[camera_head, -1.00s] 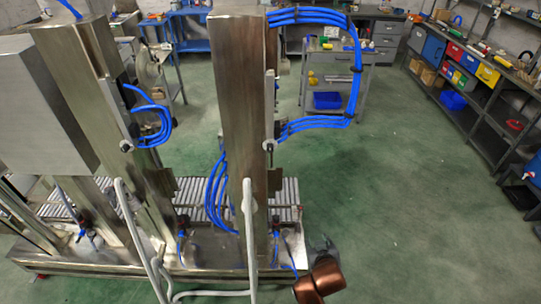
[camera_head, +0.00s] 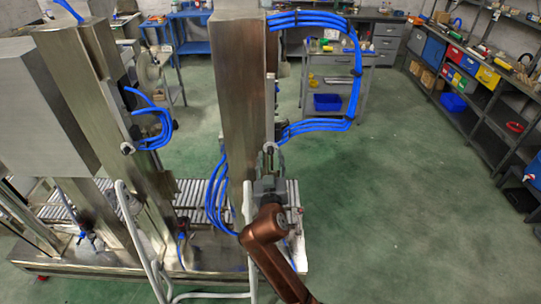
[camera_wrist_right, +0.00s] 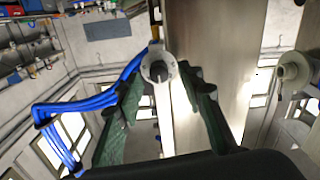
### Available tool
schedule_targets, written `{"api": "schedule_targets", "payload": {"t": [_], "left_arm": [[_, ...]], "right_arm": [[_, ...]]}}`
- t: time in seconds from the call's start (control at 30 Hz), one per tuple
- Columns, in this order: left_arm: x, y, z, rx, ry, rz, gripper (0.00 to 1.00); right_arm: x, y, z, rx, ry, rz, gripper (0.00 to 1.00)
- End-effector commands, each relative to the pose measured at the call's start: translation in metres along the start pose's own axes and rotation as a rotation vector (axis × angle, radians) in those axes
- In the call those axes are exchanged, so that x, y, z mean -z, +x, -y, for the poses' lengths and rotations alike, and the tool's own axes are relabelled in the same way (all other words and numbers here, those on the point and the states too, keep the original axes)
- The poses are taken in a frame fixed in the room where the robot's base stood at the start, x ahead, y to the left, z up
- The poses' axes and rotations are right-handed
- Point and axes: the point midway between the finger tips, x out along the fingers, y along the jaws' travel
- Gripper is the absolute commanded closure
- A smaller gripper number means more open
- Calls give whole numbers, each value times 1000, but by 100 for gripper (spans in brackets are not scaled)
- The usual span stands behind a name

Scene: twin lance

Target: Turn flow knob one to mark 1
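A round pale knob (camera_wrist_right: 158,66) with a dark centre sits on the steel column in the right wrist view, where blue hoses meet it. I cannot read any marks around it. My right gripper (camera_wrist_right: 161,80) is open, its green-padded fingers spread to either side below the knob, with a visible gap between them. Whether they touch the knob is unclear. In the head view, my right gripper (camera_head: 269,158) is at the lower front of the middle steel column (camera_head: 240,90) and largely hides the knob. My left gripper is not in view.
Blue hoses (camera_head: 355,75) loop out to the right of the column. White pipes (camera_head: 150,240) rise in front of the machine base. A second column (camera_head: 90,100) stands at left. Another round pale fitting (camera_wrist_right: 292,68) shows at right in the wrist view. Green floor at right is clear.

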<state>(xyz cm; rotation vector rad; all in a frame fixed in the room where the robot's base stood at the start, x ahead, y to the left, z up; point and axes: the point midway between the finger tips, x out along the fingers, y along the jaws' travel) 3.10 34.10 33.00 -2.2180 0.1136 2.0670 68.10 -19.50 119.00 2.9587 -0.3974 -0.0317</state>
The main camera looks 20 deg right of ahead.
Motion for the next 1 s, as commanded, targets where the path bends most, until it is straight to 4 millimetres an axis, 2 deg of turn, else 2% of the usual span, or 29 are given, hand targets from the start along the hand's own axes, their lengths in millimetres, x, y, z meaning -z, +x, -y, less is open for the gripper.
{"api": "schedule_targets", "payload": {"t": [0.2, 0.47, 0.9, 1.0], "left_arm": [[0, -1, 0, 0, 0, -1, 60], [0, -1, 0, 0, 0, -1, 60], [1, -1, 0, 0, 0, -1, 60], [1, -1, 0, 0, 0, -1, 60]], "right_arm": [[0, 15, -1, 0, 0, 0, 65], [0, 16, -1, 0, 1, 1, 66], [0, 16, 0, 0, 0, 1, 96], [-1, 16, 0, 0, 0, 1, 100]]}}
